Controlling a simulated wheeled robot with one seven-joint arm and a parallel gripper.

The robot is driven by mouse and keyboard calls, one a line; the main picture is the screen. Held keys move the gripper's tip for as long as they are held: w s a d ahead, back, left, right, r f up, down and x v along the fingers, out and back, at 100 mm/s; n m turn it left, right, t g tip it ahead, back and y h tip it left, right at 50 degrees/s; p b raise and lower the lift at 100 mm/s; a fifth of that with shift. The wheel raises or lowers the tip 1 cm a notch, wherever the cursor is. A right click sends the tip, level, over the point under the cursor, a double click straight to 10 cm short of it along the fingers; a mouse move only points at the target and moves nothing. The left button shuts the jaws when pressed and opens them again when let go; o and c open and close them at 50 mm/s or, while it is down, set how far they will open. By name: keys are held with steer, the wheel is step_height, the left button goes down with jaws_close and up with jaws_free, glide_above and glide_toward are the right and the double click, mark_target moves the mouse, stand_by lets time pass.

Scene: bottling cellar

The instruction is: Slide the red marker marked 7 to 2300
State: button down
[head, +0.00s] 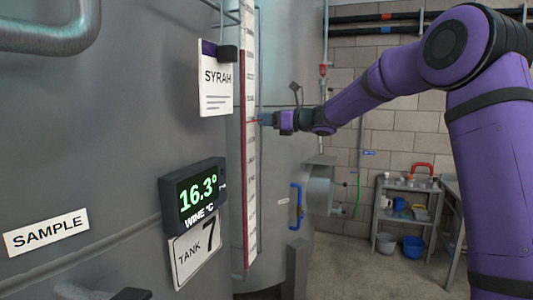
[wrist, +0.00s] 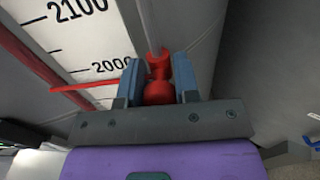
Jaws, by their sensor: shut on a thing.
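The red marker (wrist: 158,90) is on a thin upright rod at the right edge of the white level scale (wrist: 80,48). Its thin red pointer lies across the scale just below the 2000 mark in the wrist view; 2100 is higher up at the top left. No 7 is legible on the marker. My gripper (wrist: 158,80) is shut on the marker, one blue-grey finger on each side. In the head view my gripper (head: 262,119) reaches from the right to the tall scale (head: 251,190), and the marker is mostly hidden there.
The tank carries a SYRAH card (head: 215,88), a 16.3° display (head: 193,197), a TANK 7 sign (head: 197,250) and a SAMPLE label (head: 46,233). A blue handle (head: 296,207) stands below my gripper. A shelf (head: 405,187) with buckets is at the back right.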

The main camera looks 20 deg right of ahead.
step_height(320, 180, up, 19)
steer(key=shift+f, duration=0.2)
steer(key=c, duration=0.9)
jaws_free()
steer(key=shift+o, duration=0.2)
steer(key=shift+d, duration=0.1)
steer(key=v, duration=1)
steer(key=shift+s+d, duration=0.25)
